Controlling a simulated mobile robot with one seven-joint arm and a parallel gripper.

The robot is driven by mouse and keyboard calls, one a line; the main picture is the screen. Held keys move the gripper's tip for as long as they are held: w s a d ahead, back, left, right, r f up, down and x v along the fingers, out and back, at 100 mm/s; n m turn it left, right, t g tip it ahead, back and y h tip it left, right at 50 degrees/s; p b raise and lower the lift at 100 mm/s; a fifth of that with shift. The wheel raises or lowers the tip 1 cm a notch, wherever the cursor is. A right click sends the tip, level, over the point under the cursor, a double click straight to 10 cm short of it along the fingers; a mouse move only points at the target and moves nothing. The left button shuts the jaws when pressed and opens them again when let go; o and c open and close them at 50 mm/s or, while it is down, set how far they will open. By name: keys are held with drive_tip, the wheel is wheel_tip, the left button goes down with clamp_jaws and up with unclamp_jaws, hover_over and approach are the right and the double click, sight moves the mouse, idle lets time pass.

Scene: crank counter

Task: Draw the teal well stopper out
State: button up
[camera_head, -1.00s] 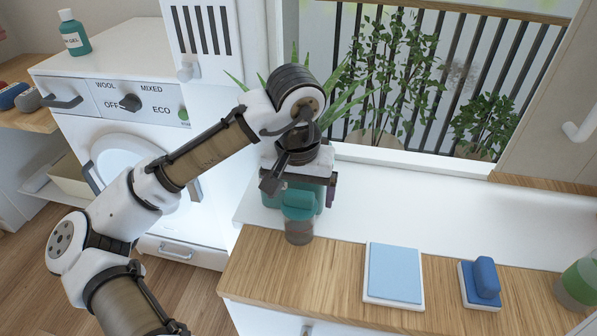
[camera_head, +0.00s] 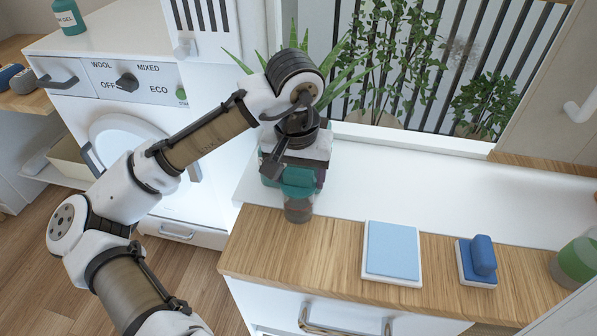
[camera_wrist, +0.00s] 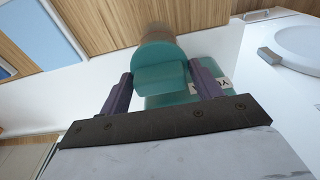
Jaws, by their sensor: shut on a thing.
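The teal stopper (camera_wrist: 160,74) has a round cap and a block-shaped grip. In the wrist view my gripper (camera_wrist: 165,88) has its two purple fingers on either side of this grip, shut on it. In the head view the stopper (camera_head: 299,179) shows just below my gripper, partly covered by it. The brownish, see-through well (camera_head: 298,211) stands under the stopper on the wooden counter edge. Its side also shows beyond the cap in the wrist view (camera_wrist: 165,36). I cannot tell how deep the stopper sits in it.
A teal labelled container (camera_wrist: 188,100) stands close behind the stopper. A light blue pad (camera_head: 392,249) and a blue-handled block (camera_head: 481,261) lie to the right. The white counter (camera_head: 430,190) behind them is clear. A washing machine (camera_head: 125,105) stands to the left.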

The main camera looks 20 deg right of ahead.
sight(299, 169)
drive_tip(key=shift+c, duration=1.3)
drive_tip(key=shift+r+p, duration=0.75)
drive_tip(key=shift+p, duration=0.1)
drive_tip(key=shift+r+p, duration=2.1)
drive_tip(key=shift+p, duration=0.05)
